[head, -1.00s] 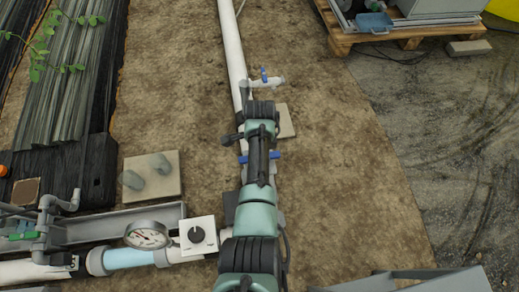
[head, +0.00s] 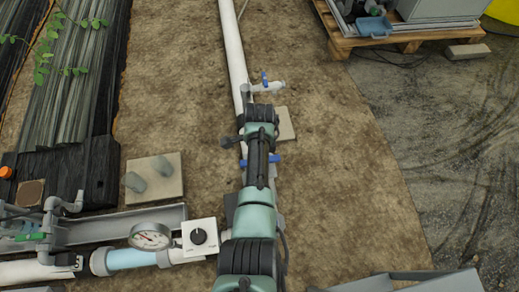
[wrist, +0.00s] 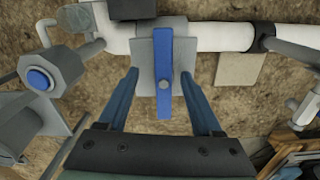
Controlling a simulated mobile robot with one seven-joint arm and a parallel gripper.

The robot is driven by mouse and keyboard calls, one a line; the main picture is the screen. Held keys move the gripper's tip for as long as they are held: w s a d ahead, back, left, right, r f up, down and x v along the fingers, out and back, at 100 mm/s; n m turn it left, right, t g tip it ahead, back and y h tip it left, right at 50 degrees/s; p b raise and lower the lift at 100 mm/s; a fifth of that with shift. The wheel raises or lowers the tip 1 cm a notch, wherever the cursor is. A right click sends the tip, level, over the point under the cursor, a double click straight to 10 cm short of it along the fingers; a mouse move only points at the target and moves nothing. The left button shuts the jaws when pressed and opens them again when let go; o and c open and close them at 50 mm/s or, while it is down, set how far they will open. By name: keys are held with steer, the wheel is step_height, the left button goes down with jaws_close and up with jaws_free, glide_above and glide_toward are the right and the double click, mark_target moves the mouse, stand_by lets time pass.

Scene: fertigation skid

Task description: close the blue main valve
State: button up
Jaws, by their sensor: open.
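The blue main valve's lever (wrist: 163,60) is a flat bright-blue bar on a grey valve body, lying crosswise to the white pipe in the wrist view. In the head view, the blue lever (head: 274,159) shows at both sides of my arm; its middle is hidden. My gripper (wrist: 160,82) is open, with one blue finger on each side of the lever and a visible gap at each side. The fingers run roughly along the lever's length. In the head view my arm hides the fingertips.
A small tap with a blue lever (head: 264,78) branches from the white pipe (head: 232,40) farther along. A pressure gauge (head: 150,237) and a white box with a black knob (head: 199,237) sit nearer. Bare soil lies right of the pipe; a loaded pallet (head: 385,40) stands farther right.

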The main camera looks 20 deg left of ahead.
steer(key=r+p, duration=0.3)
steer(key=r, duration=0.1)
steer(key=r+p, duration=0.4)
steer(key=shift+w+r, duration=0.2)
steer(key=shift+r, duration=0.05)
steer(key=shift+f, duration=0.1)
